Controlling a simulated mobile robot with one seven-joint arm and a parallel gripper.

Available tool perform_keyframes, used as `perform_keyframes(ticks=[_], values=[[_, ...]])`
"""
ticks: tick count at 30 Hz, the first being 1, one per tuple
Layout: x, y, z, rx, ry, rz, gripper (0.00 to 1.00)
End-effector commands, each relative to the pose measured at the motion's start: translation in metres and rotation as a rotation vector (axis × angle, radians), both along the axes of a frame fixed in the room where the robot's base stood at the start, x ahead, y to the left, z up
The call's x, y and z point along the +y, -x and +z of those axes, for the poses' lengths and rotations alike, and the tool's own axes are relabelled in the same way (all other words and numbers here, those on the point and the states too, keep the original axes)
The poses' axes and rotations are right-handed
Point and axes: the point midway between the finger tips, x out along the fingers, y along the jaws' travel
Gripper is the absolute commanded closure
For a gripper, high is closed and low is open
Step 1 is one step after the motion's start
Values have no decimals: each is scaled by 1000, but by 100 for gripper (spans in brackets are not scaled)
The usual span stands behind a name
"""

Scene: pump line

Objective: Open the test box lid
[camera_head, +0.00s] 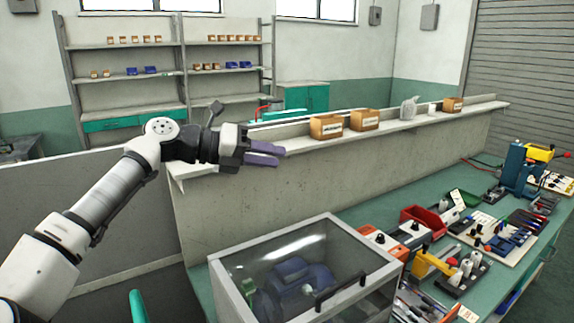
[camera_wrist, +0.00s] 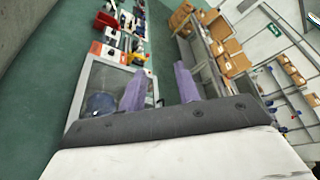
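The test box (camera_head: 225,290) stands on the green bench at the bottom centre of the head view, cut off by the lower edge. Its clear, grey-framed lid (camera_head: 335,250) is shut. A black bar handle (camera_head: 341,291) sits on the lid near its front edge. A blue pump (camera_head: 295,280) shows inside through the clear panel. My gripper (camera_head: 281,155) is up and behind the box, in front of the low wall, apart from the lid. Its purple fingers are spread and empty in the wrist view (camera_wrist: 159,70). The box also shows at the left of that view (camera_wrist: 72,108).
Right of the box, the bench holds orange-and-white units (camera_head: 378,240), a red bin (camera_head: 423,219), a yellow-handled tool (camera_head: 433,262) and a blue press (camera_head: 518,170). A ledge (camera_head: 395,128) with cardboard boxes (camera_head: 326,127) runs behind. The air above the lid is clear.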

Motion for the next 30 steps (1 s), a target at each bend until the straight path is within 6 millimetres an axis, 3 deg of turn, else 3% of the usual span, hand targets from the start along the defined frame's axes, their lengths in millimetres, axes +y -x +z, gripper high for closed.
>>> perform_keyframes(ticks=[6,12,25,30], values=[[49,14,10,0,1,4,67],[78,23,20,-1,0,2,67],[90,27,25,1,0,0,67],[90,27,25,1,0,0,88]])
